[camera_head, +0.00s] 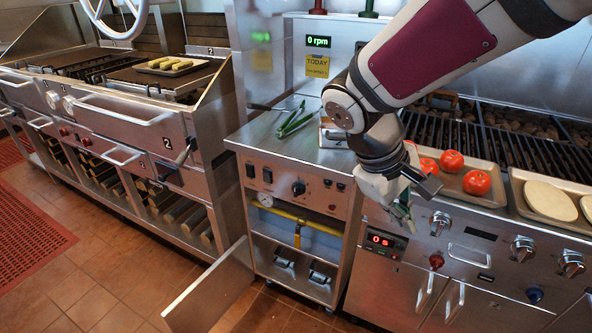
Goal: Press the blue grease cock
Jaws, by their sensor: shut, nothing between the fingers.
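A blue knob (535,295), which looks like the blue grease cock, sits on the lower front of the grill at the right. It is small in the picture and nothing covers it. My gripper (402,212) points down in front of the grill's front panel, near the red digital display. It is shut and empty. It is well to the left of the blue knob and higher in the picture, apart from it.
A red knob (437,261) sits on the same front, between my gripper and the blue knob. Silver dials (523,249) line the panel. A tray (453,185) holds tomatoes beside my wrist. An open cabinet door (213,287) juts out at lower left. Floor is free at left.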

